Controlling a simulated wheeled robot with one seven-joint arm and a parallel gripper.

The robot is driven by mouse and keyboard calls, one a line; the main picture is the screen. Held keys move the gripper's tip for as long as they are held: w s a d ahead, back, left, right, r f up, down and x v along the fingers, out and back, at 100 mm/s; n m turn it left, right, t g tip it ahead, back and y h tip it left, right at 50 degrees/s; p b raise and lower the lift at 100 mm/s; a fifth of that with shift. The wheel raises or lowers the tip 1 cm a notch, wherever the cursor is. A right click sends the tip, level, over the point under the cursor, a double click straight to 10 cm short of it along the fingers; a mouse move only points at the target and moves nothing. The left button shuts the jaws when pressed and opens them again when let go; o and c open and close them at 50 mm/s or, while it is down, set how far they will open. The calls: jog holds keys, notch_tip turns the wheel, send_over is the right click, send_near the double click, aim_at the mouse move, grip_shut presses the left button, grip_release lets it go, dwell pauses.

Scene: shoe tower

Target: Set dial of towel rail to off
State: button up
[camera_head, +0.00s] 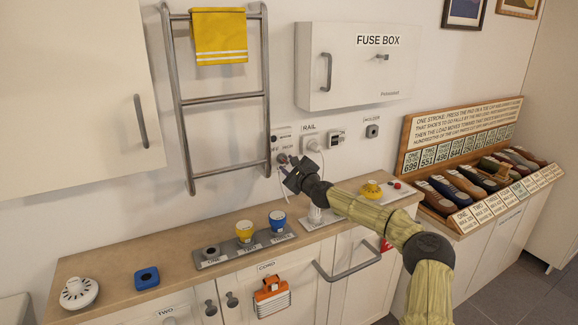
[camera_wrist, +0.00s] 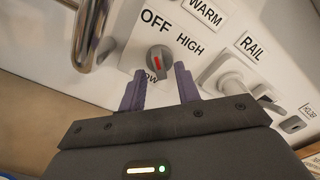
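The towel rail (camera_head: 178,75) is a grey metal ladder on the wall with a yellow towel over its top. Its dial (camera_wrist: 160,58) is a small grey round knob with a red mark, on a white panel right of the rail. OFF stands above the dial, HIGH to its right and LOW just below it. I cannot tell which label the red mark points to. My gripper (camera_wrist: 159,72) is open, its two purple fingers apart on either side of the dial's lower edge, with nothing held. In the head view my gripper (camera_head: 289,170) is close to the wall and largely covers the dial.
A RAIL-labelled plug (camera_wrist: 229,82) with a cable sits right of the dial. The rail's metal tube (camera_wrist: 93,35) is close on the left. A white fuse box (camera_head: 350,75) hangs above. The counter (camera_head: 130,248) below holds cups on a grey strip.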

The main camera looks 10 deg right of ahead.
jog(key=shift+a+r, duration=0.1)
jog(key=b+v, duration=0.1)
jog(key=v, duration=1.6)
jog(key=shift+s+b, duration=0.15)
jog(key=shift+b, duration=0.2)
